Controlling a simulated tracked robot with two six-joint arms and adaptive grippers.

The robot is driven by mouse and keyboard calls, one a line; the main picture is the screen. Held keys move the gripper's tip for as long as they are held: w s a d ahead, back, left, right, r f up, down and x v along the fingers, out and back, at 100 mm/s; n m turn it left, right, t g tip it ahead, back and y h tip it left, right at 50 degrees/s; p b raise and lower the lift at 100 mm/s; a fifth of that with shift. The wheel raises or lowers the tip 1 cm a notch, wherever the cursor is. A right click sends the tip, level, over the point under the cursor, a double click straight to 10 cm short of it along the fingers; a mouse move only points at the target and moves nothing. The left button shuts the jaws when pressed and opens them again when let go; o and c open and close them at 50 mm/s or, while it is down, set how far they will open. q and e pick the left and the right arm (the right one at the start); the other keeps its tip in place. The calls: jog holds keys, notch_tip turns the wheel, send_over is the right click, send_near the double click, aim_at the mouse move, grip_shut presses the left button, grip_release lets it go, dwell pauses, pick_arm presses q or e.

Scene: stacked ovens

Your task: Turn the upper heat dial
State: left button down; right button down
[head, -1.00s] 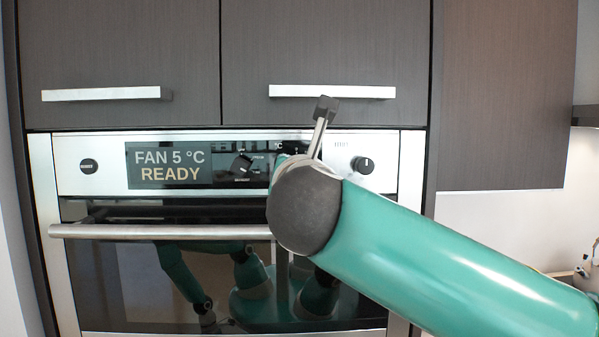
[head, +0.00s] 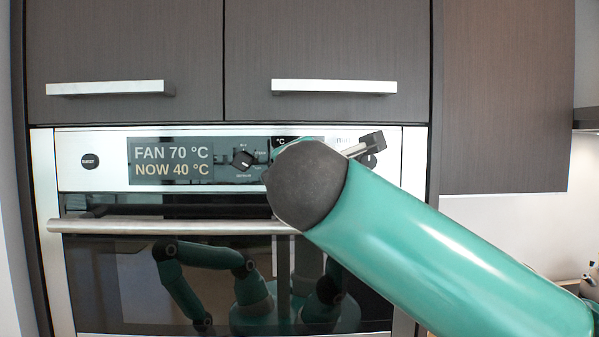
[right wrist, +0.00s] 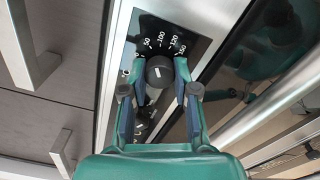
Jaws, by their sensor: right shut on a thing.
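The upper heat dial (right wrist: 158,72) is a round black knob with a white mark, set in a dark panel with temperature numbers around it. It shows in the right wrist view. My right gripper (right wrist: 161,76) is shut on it, with one finger on each side. In the head view my right arm hides the dial; only the "°C" label shows above it. The oven display (head: 172,162) reads "FAN 70 °C" and "NOW 40 °C". My left gripper is not in view.
A mode dial (head: 242,159) sits left of my wrist. Another knob (head: 369,160) is partly hidden at the right. The oven door handle (head: 150,226) runs below the panel. Cupboard handles (head: 334,87) stick out above.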

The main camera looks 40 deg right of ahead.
jog(key=shift+f+m+b, duration=0.15)
jog(key=shift+m+b, duration=2.8)
jog(key=shift+m, duration=7.45)
jog(key=c, duration=0.9)
grip_release()
jog(key=shift+d, duration=0.1)
jog(key=shift+o, duration=0.2)
jog(key=shift+s, duration=0.1)
jog(key=shift+r, duration=0.2)
